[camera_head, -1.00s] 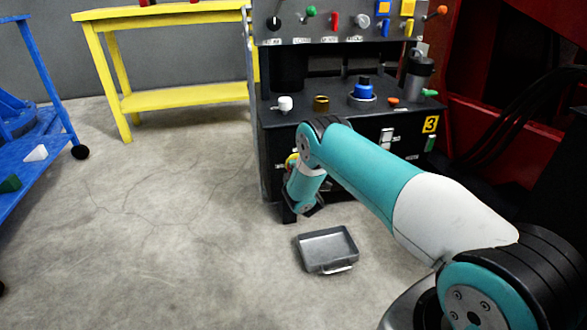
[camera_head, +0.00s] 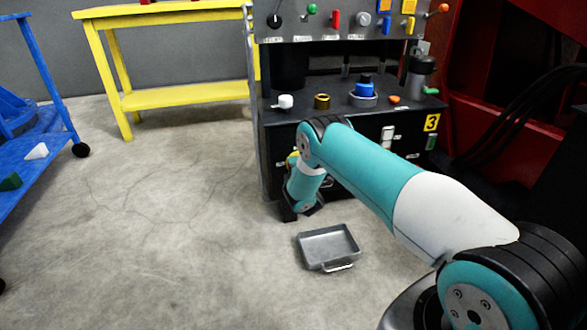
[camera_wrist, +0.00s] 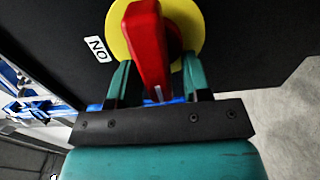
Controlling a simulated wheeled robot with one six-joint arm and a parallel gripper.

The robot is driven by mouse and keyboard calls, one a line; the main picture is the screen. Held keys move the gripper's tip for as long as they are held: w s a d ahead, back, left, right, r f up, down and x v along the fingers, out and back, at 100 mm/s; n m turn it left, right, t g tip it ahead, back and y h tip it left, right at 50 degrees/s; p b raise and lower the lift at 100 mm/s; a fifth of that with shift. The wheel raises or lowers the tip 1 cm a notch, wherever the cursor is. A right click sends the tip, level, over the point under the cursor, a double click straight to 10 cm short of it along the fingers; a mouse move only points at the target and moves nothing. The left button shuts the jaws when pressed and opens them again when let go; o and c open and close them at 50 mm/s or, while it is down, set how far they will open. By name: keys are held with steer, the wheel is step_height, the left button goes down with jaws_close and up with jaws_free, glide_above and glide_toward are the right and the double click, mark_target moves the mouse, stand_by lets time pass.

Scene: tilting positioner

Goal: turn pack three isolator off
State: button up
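In the wrist view a red isolator handle (camera_wrist: 148,45) stands on a round yellow plate (camera_wrist: 187,18) on a black panel. A white label (camera_wrist: 97,49), reading "ON" upside down, is beside the plate. My gripper (camera_wrist: 157,78) is open, with one teal finger on each side of the handle. Small gaps show between fingers and handle. In the head view my arm's wrist is low against the front of the black console (camera_head: 345,130). The fingers are hidden there, and only a bit of yellow shows beside the wrist.
A grey metal tray (camera_head: 328,247) lies on the floor near my wrist. The console carries several knobs and switches and a yellow "3" sign (camera_head: 432,123). A yellow table (camera_head: 185,97) is at the back left, a blue frame (camera_head: 45,160) at far left. Floor between is clear.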

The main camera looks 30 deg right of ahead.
steer(key=shift+s, duration=0.1)
steer(key=p+v, duration=1.7)
steer(key=p, duration=0.4)
steer(key=shift+s+r, duration=0.1)
steer(key=shift+s, duration=0.05)
stand_by(0.3)
